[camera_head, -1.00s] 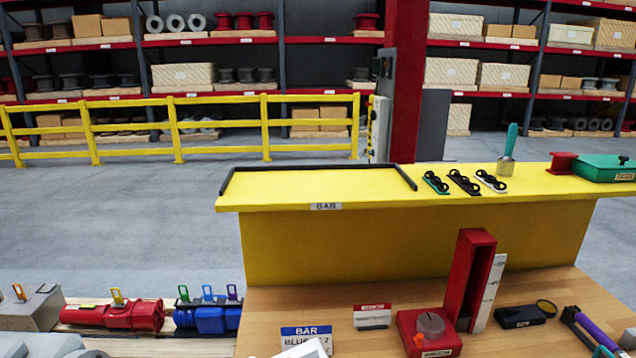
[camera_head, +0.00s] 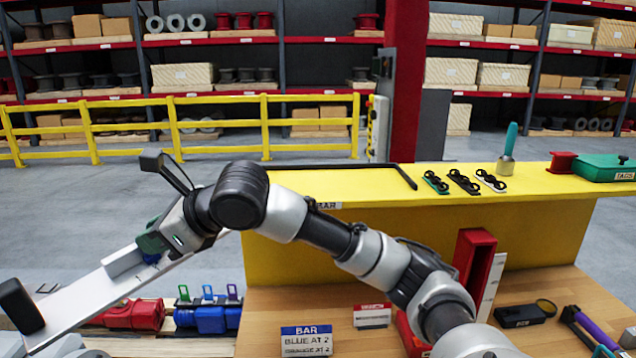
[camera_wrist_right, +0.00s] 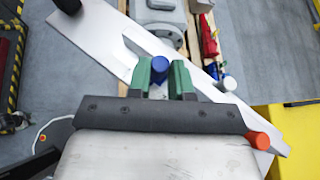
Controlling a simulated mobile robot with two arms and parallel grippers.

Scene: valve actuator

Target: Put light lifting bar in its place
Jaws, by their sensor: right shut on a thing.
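The light lifting bar is a long pale grey plate with black end pieces; it shows in the head view (camera_head: 95,295) at the lower left, raised and tilted. My right gripper (camera_head: 152,245) is shut on its middle part. In the right wrist view, the green fingers of the gripper (camera_wrist_right: 161,78) close around a blue peg on the bar (camera_wrist_right: 115,45), which runs from upper left to lower right. The yellow shelf top (camera_head: 340,183) has a black-edged area with a BAR label, partly hidden by my right arm. My left gripper is not in view.
Red and blue valve units (camera_head: 205,318) with coloured locks stand on a pallet below the bar. A BAR sign (camera_head: 306,340), a red upright holder (camera_head: 474,260) and a black box (camera_head: 520,316) stand on the wooden bench. Black-handled clips and a green TAGS case (camera_head: 600,168) lie on the shelf.

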